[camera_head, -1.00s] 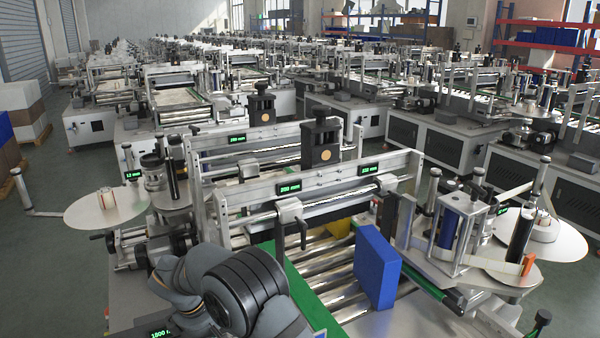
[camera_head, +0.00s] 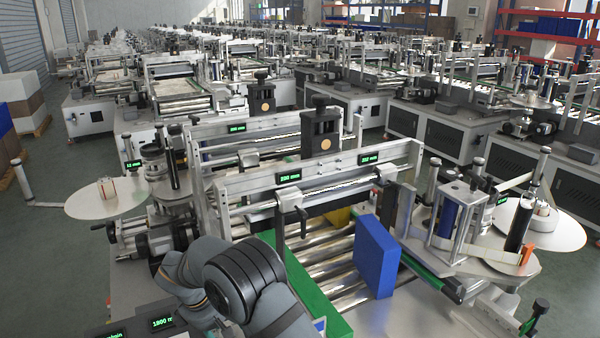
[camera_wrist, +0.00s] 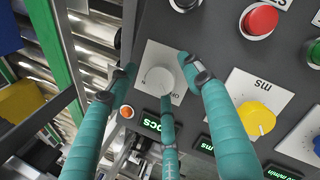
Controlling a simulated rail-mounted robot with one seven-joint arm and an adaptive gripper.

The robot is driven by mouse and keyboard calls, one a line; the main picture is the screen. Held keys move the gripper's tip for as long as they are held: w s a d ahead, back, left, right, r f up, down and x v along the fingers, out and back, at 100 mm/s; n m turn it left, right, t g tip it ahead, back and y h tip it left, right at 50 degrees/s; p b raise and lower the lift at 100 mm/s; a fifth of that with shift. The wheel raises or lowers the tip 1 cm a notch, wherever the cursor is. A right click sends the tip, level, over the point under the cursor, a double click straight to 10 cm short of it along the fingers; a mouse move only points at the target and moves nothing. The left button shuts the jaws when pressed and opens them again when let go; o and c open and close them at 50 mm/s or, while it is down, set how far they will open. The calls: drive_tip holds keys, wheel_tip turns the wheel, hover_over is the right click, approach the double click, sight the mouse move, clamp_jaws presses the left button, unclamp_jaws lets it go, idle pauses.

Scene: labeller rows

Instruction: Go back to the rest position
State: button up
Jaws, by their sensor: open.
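A pale round knob (camera_wrist: 162,80) on a white plate lies between the fingertips. The middle fingertip is close below the knob; I cannot tell whether it touches. Nothing is held. In the head view my arm is bent at the lower middle, and my gripper is out of sight below the frame.
The panel also bears a red button (camera_wrist: 261,19), a yellow knob (camera_wrist: 256,118) and green displays. A blue box (camera_head: 375,255) stands on the roller conveyor (camera_head: 328,262), right of my arm. A label reel disc (camera_head: 107,199) is at left. More machines fill the background.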

drive_tip(key=m, duration=0.1)
drive_tip(key=m+g+p, duration=0.1)
drive_tip(key=m, duration=0.1)
drive_tip(key=shift+w+r, duration=0.2)
drive_tip(key=m, duration=0.2)
drive_tip(key=m+g, duration=0.1)
drive_tip(key=m+y, duration=0.1)
drive_tip(key=m, duration=0.1)
drive_tip(key=shift+w+d+f+m, duration=0.1)
drive_tip(key=shift+f+m, duration=0.15)
drive_tip(key=shift+m, duration=0.05)
drive_tip(key=m+g+y+b, duration=0.1)
drive_tip(key=m, duration=0.3)
drive_tip(key=shift+d+f, duration=0.1)
drive_tip(key=m+y+b, duration=0.1)
drive_tip(key=m, duration=0.1)
drive_tip(key=m+b, duration=0.1)
drive_tip(key=m, duration=0.2)
drive_tip(key=shift+y, duration=0.4)
drive_tip(key=shift+d+r, duration=0.15)
drive_tip(key=shift+r, duration=1)
drive_tip(key=shift+r, duration=0.15)
